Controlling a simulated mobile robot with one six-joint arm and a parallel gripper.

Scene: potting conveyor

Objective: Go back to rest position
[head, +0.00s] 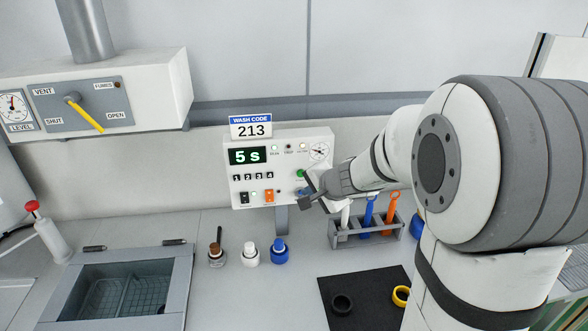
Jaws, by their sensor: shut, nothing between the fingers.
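My gripper (311,198) is shut and empty. It is at the lower right of the white control panel (282,145), close in front of its buttons; I cannot tell whether it touches one. The panel display reads "5 s", and a sign above it reads "WASH CODE 213" (251,127). A row of numbered buttons and an orange switch (269,196) show on the panel. My gripper and wrist hide part of the panel's lower right. My arm reaches in from the right.
Three small bottles (250,253) stand on the counter near a sunken basin (125,290). A grey rack (366,236) with coloured tools stands below my wrist. A black mat (362,305) bears black and yellow rings. A vent box (120,95) with a yellow lever hangs upper left.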

